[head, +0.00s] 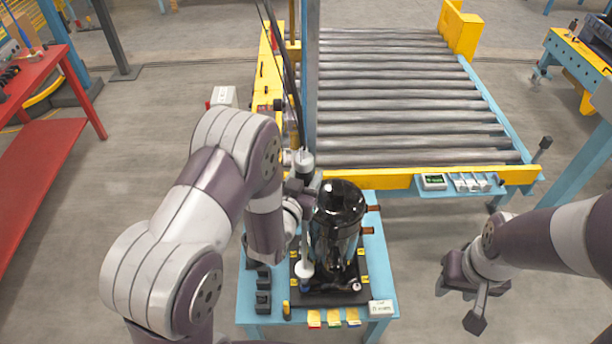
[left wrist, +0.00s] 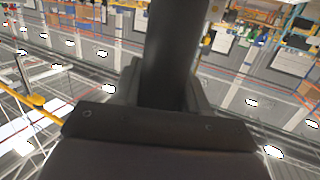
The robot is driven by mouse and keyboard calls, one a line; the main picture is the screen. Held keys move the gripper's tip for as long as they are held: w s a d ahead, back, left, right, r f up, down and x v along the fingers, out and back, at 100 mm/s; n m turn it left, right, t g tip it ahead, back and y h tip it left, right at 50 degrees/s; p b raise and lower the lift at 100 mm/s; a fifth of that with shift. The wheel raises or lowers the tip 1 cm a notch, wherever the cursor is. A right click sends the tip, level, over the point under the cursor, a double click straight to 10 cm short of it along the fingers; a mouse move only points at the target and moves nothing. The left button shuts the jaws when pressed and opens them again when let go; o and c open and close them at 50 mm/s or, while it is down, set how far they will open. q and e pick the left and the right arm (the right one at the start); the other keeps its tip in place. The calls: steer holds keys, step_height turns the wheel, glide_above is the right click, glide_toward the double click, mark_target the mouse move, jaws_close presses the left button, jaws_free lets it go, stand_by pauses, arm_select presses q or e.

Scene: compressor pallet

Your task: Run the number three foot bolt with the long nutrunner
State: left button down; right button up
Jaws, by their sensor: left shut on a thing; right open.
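The black compressor (head: 337,222) stands upright on a dark pallet (head: 335,296) with yellow labels, on a blue table (head: 260,314). My left gripper (head: 302,192) is shut on the long nutrunner (head: 305,240), beside the compressor's left side. The tool hangs upright, with its pale lower end just above or at the front left foot. I cannot tell whether it touches the bolt there. The tool's dark body (left wrist: 175,55) fills the jaws in the left wrist view. A pale foot fitting (head: 356,287) shows at the front right. My right gripper (head: 478,290) is open and empty, right of the table.
A roller conveyor (head: 400,90) with a yellow edge lies behind the table. A blue post (head: 310,70) with hanging cables rises close behind the tool. Dark blocks (head: 263,290) and coloured cards (head: 333,318) sit at the table's edges. A red bench (head: 40,160) stands left.

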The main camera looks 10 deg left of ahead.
mark_target(306, 162)
arm_select(q)
steer(key=shift+w+r+p, duration=0.1)
steer(key=shift+r+p, duration=0.65)
steer(key=shift+r, duration=0.05)
steer(key=shift+r+p, duration=1.2)
steer(key=shift+r, duration=0.55)
